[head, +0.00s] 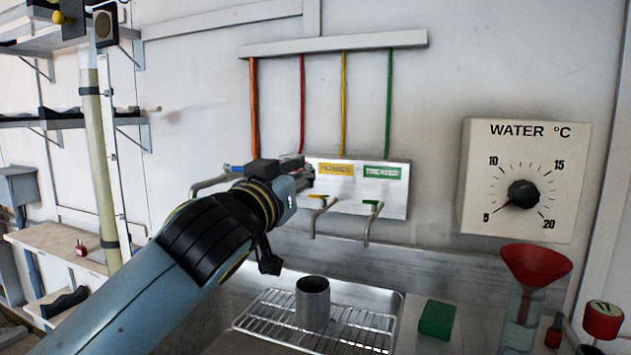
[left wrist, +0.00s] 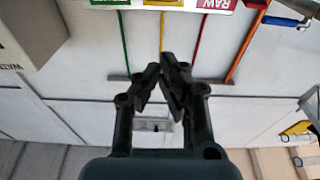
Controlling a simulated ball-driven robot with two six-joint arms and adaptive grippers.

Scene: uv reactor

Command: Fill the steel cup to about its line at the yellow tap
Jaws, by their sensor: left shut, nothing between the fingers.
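The steel cup (head: 312,304) stands upright on the wire rack of the sink. The yellow tap (head: 320,218) is on the wall panel, its spout end above the cup in the head view. No water stream shows, and the inside of the cup and its line cannot be made out. My left gripper (head: 306,172) is raised at the panel, just left of the yellow tap, and hides part of the panel. In the left wrist view its fingers (left wrist: 166,72) are shut with nothing between them. My right gripper is not in view.
The green tap (head: 371,222) is right of the yellow one; a blue-handled tap (head: 215,178) is left. A green block (head: 437,319), a red funnel (head: 536,265) on a clear vessel and a water temperature dial (head: 523,194) are at right. The wire rack (head: 268,318) is otherwise clear.

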